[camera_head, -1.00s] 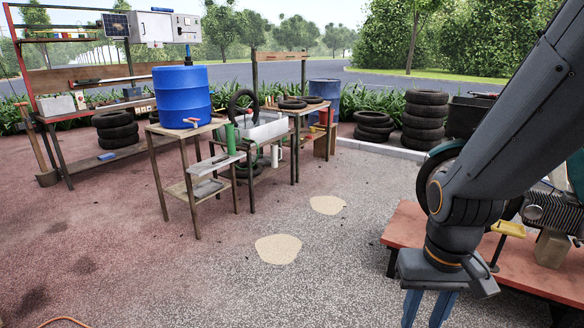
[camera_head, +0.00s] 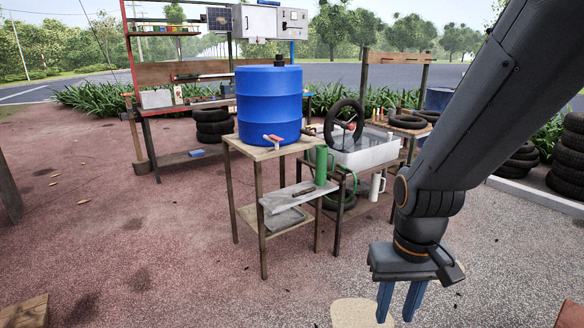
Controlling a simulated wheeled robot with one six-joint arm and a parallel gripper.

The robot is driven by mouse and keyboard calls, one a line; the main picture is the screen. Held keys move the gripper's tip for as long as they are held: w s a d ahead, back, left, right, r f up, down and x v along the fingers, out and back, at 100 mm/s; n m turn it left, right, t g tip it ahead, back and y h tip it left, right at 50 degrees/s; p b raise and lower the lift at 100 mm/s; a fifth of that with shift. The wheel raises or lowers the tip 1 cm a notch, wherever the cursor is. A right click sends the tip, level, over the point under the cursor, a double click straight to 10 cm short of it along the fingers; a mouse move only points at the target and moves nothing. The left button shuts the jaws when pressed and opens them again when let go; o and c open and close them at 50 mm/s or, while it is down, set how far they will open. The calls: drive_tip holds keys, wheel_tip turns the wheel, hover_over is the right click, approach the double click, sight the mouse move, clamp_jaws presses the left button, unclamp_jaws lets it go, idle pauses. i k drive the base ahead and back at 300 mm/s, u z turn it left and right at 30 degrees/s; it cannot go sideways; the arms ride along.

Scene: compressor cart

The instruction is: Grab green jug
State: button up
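A tall, narrow green cylinder (camera_head: 321,165) stands upright on the small wooden stand, at the right end of its grey shelf. It is the green thing that best fits the jug; I cannot make out a handle. My gripper (camera_head: 399,303) hangs down at the lower right with its two blue fingers apart and nothing between them. It is in front of and to the right of the green cylinder, well apart from it.
A blue barrel (camera_head: 269,106) with a tap stands on top of the wooden stand (camera_head: 238,146). Beside it are a grey water basin (camera_head: 377,154), a tyre (camera_head: 344,122) and a white jug (camera_head: 377,187). Stacked tyres (camera_head: 569,160) are at right. The ground in front is clear.

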sight(322, 153)
drive_tip(key=u, duration=0.05)
drive_tip(key=i, duration=3.05)
drive_tip(key=z, duration=0.1)
